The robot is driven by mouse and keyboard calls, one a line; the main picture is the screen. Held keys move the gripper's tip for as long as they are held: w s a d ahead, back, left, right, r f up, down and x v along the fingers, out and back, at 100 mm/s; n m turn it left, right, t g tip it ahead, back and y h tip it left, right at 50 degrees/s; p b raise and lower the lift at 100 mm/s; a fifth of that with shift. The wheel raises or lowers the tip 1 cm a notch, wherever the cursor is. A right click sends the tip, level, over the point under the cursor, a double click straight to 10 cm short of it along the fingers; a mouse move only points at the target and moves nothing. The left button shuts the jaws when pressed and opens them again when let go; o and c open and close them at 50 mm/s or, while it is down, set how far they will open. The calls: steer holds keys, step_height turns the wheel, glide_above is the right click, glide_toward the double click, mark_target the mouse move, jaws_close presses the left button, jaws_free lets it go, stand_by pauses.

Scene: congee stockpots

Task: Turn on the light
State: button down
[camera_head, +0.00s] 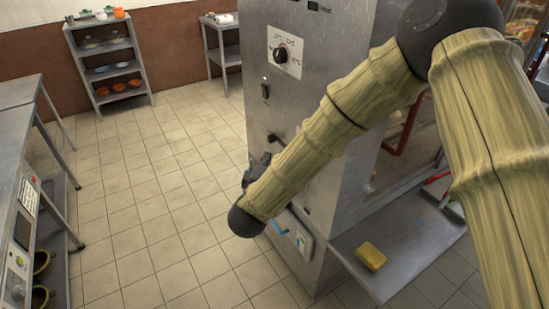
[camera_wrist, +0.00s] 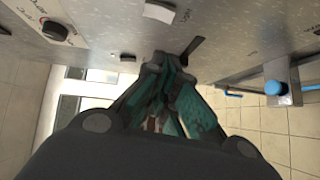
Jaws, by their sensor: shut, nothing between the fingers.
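A steel cabinet (camera_head: 320,110) stands in the middle of the head view. Its face carries a round black dial (camera_head: 281,54) with printed marks and a small dark switch (camera_head: 265,88) below it. In the wrist view the dial (camera_wrist: 55,31) is at the upper left and a pale rocker-like piece (camera_wrist: 159,12) is at the top. My gripper (camera_wrist: 165,62) is shut and empty, close to the cabinet face; contact is unclear. In the head view my arm hides most of the gripper (camera_head: 258,160).
A steel shelf with a yellow sponge (camera_head: 371,256) juts from the cabinet's right side. A steel counter (camera_head: 18,90) runs along the left, and a rack of bowls (camera_head: 108,62) stands at the back. The tiled floor (camera_head: 140,190) between is clear.

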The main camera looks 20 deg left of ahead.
steer(key=w+d+f+p, duration=0.1)
steer(key=w+p, duration=0.1)
steer(key=w, duration=0.9)
steer(key=shift+d, duration=0.25)
steer(key=shift+s+f, duration=0.1)
steer(key=shift+f, duration=0.05)
